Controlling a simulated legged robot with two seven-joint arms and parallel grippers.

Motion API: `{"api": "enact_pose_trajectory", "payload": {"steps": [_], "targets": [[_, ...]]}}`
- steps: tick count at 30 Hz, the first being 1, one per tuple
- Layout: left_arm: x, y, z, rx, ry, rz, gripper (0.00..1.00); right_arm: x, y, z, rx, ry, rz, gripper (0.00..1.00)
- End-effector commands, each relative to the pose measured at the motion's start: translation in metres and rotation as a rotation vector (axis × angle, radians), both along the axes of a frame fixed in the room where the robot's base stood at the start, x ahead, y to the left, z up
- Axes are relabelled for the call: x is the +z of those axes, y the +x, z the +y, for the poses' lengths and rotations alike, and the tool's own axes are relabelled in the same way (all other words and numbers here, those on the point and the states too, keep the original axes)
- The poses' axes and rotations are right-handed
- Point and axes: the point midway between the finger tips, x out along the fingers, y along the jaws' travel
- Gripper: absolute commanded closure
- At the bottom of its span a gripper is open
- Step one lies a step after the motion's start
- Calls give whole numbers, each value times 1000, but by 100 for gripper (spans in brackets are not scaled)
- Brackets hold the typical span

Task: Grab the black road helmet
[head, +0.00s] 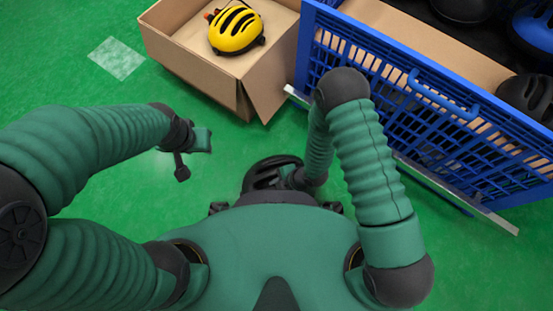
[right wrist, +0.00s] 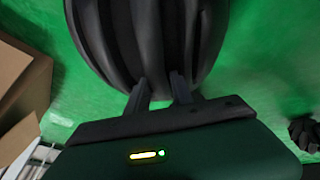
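A black helmet (head: 262,174) with ribbed vents is close in front of my chest in the head view, partly hidden by my body. It fills the upper middle of the right wrist view (right wrist: 150,40). My right gripper (head: 292,178) is at the helmet's right side; in the right wrist view its two fingers (right wrist: 160,88) are closed on the helmet's edge, with green floor around it. My left gripper (head: 197,150) is in the air at left, away from any object; its finger opening is unclear.
A cardboard box (head: 190,67) at the top holds a yellow helmet (head: 233,33). A blue crate (head: 420,95) at right has a cardboard insert, black helmets (head: 528,95) and a blue helmet (head: 538,28). Green floor (head: 70,75) is clear at left, with a pale square (head: 117,58).

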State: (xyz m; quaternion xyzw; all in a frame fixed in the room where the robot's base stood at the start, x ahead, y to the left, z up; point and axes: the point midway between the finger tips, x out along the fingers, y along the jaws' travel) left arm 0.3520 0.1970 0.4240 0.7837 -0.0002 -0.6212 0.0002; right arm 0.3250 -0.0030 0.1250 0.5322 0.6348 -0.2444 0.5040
Motion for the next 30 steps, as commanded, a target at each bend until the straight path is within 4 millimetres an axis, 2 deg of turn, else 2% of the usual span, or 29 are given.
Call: {"api": "enact_pose_trajectory", "payload": {"steps": [1,6,30], "targets": [[0,0,0,0,0,0,64,0,0,0,0,0,0,81],[0,0,0,0,0,0,64,0,0,0,0,0,0,100],[0,0,0,0,0,0,64,0,0,-1,-2,-1,1,100]]}}
